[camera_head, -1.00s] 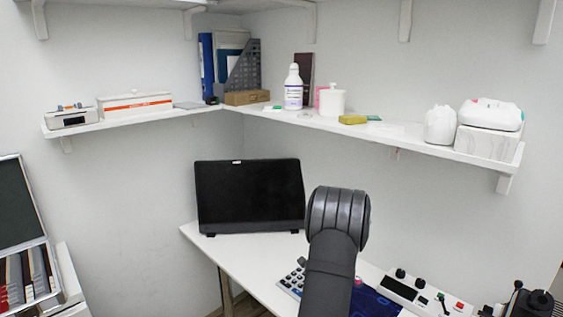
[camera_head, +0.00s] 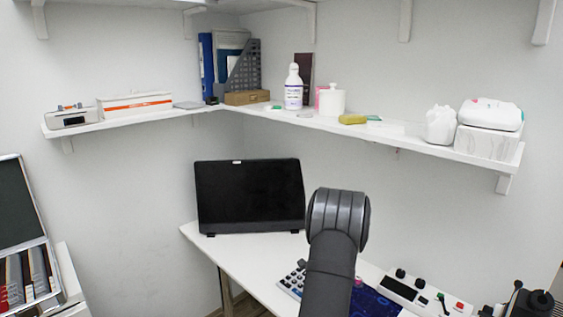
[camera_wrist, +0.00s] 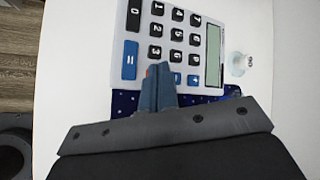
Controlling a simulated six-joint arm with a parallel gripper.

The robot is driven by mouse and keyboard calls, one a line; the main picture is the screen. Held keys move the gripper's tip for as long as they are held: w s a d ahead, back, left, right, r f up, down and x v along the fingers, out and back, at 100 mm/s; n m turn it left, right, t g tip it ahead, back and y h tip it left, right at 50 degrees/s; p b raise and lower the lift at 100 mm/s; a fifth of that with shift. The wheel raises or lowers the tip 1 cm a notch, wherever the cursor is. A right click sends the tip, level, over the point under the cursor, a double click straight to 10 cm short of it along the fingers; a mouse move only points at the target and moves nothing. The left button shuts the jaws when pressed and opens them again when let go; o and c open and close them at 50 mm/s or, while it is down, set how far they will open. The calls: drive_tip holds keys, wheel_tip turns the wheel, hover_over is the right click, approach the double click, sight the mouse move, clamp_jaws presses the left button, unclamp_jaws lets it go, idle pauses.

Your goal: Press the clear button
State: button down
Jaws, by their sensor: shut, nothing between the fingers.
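A white calculator (camera_wrist: 165,42) lies on the table in the wrist view, with dark number keys, a long blue equals key (camera_wrist: 130,60), smaller blue keys (camera_wrist: 193,80) and a grey display (camera_wrist: 213,54). My gripper (camera_wrist: 157,70) is shut and empty, its fingertips over the lower middle of the keypad. A small red patch shows at the fingers' left edge; I cannot tell whether it is the clear button. The fingers hide the keys behind them, and contact cannot be told. In the head view the calculator (camera_head: 291,283) is partly hidden by my arm.
A dark blue patterned cloth (camera_wrist: 122,103) lies beside the calculator. A small clear object (camera_wrist: 238,63) stands right of it. In the head view, a control box with knobs (camera_head: 428,290) is to the right and a black monitor (camera_head: 250,195) stands behind on the white table (camera_head: 232,252).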

idle(0.3)
drive_tip(key=shift+r, duration=0.85)
wheel_tip(320, 180, up, 6)
idle(0.4)
drive_tip(key=shift+r, duration=1.2)
idle(5.0)
